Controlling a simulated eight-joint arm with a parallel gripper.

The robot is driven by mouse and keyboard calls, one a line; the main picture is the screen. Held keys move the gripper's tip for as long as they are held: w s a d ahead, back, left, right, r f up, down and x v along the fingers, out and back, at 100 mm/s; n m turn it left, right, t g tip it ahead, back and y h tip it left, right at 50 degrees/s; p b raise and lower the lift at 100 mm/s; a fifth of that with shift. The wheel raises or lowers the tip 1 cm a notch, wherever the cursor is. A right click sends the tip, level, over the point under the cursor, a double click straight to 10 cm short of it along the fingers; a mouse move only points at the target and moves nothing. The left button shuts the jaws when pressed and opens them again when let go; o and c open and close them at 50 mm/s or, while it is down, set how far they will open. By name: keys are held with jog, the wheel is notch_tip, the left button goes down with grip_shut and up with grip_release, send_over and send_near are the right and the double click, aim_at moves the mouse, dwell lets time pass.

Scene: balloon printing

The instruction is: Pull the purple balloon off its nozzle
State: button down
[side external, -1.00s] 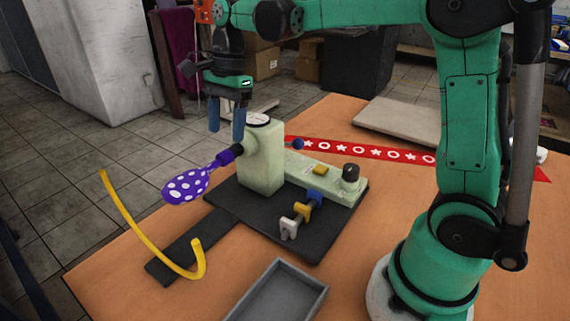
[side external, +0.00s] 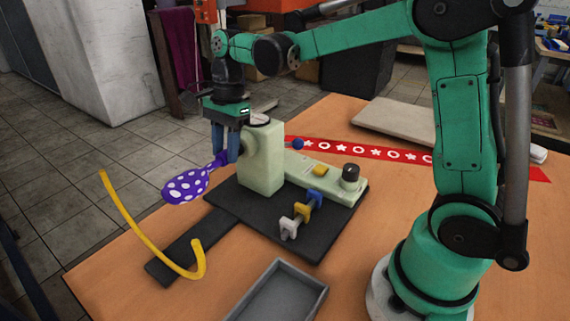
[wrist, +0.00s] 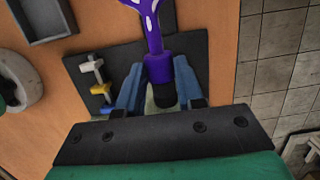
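The purple balloon (side external: 186,187) with white dots hangs out to the left of the pale green machine (side external: 262,160), its neck toward the machine. In the wrist view the balloon (wrist: 152,22) shows at the top, with its purple neck and collar (wrist: 158,68) on the dark nozzle (wrist: 165,97). My gripper (side external: 225,156) is down at the neck, its blue fingers on either side of it. In the wrist view my gripper (wrist: 158,78) straddles the collar, with narrow gaps seeming to show beside it. The fingers partly hide the neck and nozzle in the side view.
A curved yellow tube (side external: 128,222) rises at the table's left edge. A grey tray (side external: 318,294) lies at the front. The machine's black base carries small blue, yellow and white clamps (side external: 302,212). A red patterned strip (side external: 385,154) and a beige board (side external: 398,122) lie behind.

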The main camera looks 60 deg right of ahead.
jog(key=shift+a, duration=0.2)
dwell(0.5)
jog(key=shift+a, duration=0.5)
notch_tip(320, 180, up, 17)
dwell(0.9)
